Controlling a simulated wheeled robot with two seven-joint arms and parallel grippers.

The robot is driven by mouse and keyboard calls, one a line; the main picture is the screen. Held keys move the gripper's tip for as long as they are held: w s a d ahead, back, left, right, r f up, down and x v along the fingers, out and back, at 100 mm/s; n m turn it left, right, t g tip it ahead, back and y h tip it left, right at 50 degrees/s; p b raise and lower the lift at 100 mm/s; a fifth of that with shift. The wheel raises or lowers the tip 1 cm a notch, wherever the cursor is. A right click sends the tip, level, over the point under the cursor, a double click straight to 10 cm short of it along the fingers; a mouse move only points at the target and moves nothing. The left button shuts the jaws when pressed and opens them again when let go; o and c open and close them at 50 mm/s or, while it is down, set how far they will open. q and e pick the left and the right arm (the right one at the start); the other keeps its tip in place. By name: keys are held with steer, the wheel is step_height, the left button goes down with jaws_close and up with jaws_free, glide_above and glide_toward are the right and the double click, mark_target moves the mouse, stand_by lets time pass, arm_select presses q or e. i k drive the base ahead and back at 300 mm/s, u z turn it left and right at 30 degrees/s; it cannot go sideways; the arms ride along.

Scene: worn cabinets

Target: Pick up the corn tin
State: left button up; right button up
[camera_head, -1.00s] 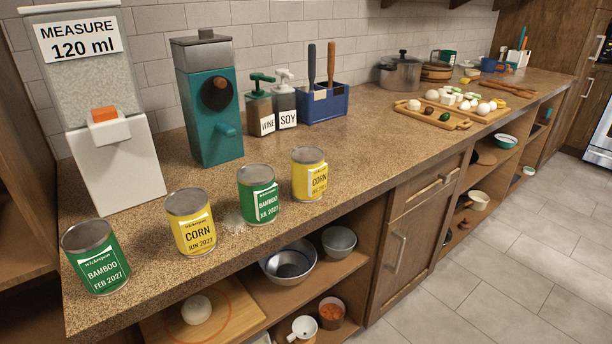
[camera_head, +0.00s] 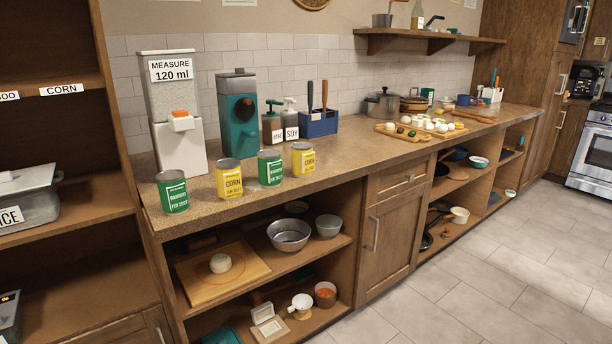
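Two yellow corn tins stand upright on the speckled brown counter (camera_head: 340,170). One corn tin (camera_head: 229,179) stands between the two green bamboo tins, near the counter's front edge. The other corn tin (camera_head: 303,160) stands at the right end of the row. One bamboo tin (camera_head: 173,192) is at the left end, and the other bamboo tin (camera_head: 270,168) is between the corn tins. All the tins stand apart from each other. Neither of my grippers shows in the head view.
Behind the tins stand a white measuring dispenser (camera_head: 178,147), a teal grinder (camera_head: 238,130), soy and wine bottles and a blue utensil holder (camera_head: 318,124). A tall shelf (camera_head: 80,130) with a "CORN" label rises at the left. The floor (camera_head: 470,290) in front is clear.

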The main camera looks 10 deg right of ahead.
mark_target(303, 155)
steer(key=u, duration=0.9)
steer(key=i, duration=1.1)
steer(key=z, duration=0.3)
